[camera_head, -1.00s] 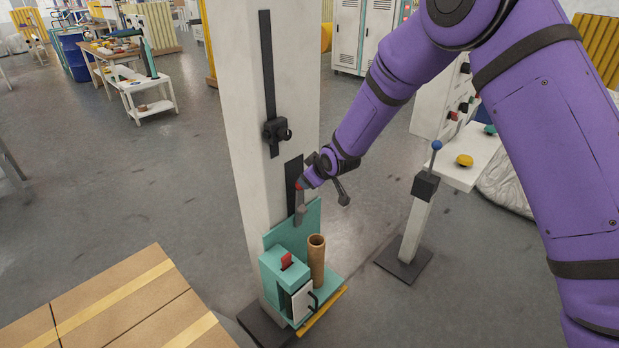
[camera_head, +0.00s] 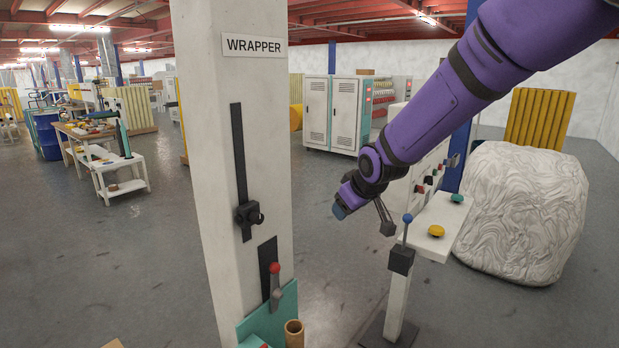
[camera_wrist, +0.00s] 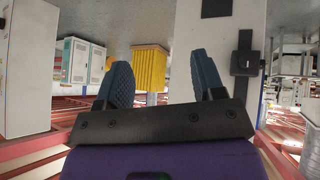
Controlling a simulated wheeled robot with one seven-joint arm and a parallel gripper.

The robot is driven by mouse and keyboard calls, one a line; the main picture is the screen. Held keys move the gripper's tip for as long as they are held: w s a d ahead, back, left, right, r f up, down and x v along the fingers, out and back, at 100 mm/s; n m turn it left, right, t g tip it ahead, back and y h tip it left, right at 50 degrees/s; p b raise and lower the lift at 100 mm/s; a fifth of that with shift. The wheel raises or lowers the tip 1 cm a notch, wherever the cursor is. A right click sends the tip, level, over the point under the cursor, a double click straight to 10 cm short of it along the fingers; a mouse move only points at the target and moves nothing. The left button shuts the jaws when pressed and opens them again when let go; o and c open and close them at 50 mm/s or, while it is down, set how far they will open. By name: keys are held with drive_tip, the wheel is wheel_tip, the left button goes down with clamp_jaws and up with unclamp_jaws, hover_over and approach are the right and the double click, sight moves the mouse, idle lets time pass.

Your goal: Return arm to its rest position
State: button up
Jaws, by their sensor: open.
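My purple arm reaches in from the upper right in the head view. My gripper (camera_head: 340,210) hangs in the air to the right of the white wrapper column, with no contact visible. In the wrist view my gripper (camera_wrist: 162,85) shows two blue-grey fingers set wide apart with nothing between them. The wrapper column (camera_head: 228,110) carries a black slotted rail with a black knob block (camera_head: 248,215). Below it, a grey lever with a red ball tip (camera_head: 274,268) stands upright on a black plate.
A stand with a blue-tipped lever (camera_head: 400,262) is just right of and below my gripper. A white button table (camera_head: 440,215) and a large wrapped bundle (camera_head: 522,205) are to the right. A brown tube (camera_head: 293,333) stands at the column's foot. Open floor lies left.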

drive_tip(key=s+d+r+m+h, duration=0.1)
drive_tip(key=s+d+r+m, duration=0.1)
drive_tip(key=s+d+r, duration=0.5)
drive_tip(key=s+d+r+m+h, duration=0.1)
drive_tip(key=s+d+r+m, duration=0.1)
drive_tip(key=s+d+r, duration=0.6)
drive_tip(key=s+d+f+m+g, duration=0.1)
drive_tip(key=s+d+m, duration=0.1)
drive_tip(key=s, duration=0.8)
drive_tip(key=s+d+f+m+g, duration=0.1)
drive_tip(key=s+d, duration=0.3)
drive_tip(key=s, duration=0.7)
drive_tip(key=shift+f+m+h, duration=0.3)
drive_tip(key=shift+f+m, duration=0.2)
